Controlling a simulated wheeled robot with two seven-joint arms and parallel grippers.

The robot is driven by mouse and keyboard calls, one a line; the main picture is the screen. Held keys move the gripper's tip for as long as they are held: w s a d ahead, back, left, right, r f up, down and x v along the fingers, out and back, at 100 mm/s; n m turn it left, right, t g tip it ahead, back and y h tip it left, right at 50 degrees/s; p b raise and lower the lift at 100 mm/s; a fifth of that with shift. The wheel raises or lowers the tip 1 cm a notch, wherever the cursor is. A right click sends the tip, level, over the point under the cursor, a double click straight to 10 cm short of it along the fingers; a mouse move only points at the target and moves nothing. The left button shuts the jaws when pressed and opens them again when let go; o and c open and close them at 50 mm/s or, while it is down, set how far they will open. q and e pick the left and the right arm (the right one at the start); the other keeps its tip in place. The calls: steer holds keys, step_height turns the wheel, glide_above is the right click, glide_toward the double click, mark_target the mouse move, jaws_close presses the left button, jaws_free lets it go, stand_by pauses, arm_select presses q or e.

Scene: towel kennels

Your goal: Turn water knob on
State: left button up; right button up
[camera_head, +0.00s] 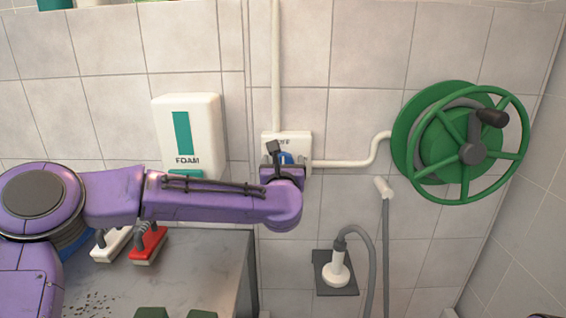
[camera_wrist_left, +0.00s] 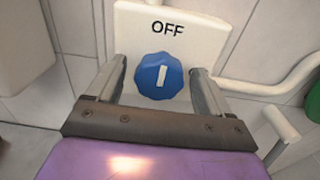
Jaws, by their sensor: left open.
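The water knob (camera_wrist_left: 159,76) is blue and ridged, with a white bar standing nearly upright, on a white wall plate (camera_wrist_left: 197,35) marked "OFF". In the head view the knob (camera_head: 285,158) is mostly hidden behind my left wrist, and its plate (camera_head: 303,140) shows around it. My left gripper (camera_wrist_left: 160,85) is open, with one finger on each side of the knob. I cannot tell whether the fingers touch it. In the head view my left gripper (camera_head: 279,155) is at the plate.
A green hose reel (camera_head: 460,145) is on the wall at right. A white pipe (camera_head: 350,163) runs from the plate towards it. A foam dispenser (camera_head: 188,130) hangs at left. Red and white brushes (camera_head: 148,245) lie on a grey counter (camera_head: 190,275) below my left arm.

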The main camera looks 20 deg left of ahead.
arm_select(q)
steer(key=c, duration=1)
steer(key=shift+f+m, duration=0.1)
steer(key=shift+m, duration=0.2)
steer(key=shift+w+d+f+m+p, duration=0.15)
steer(key=shift+m+p, duration=0.35)
steer(key=shift+m, duration=3.75)
steer(key=shift+s+d+f+m+p, duration=0.1)
steer(key=shift+m+p, duration=0.35)
steer(key=shift+m, duration=4.1)
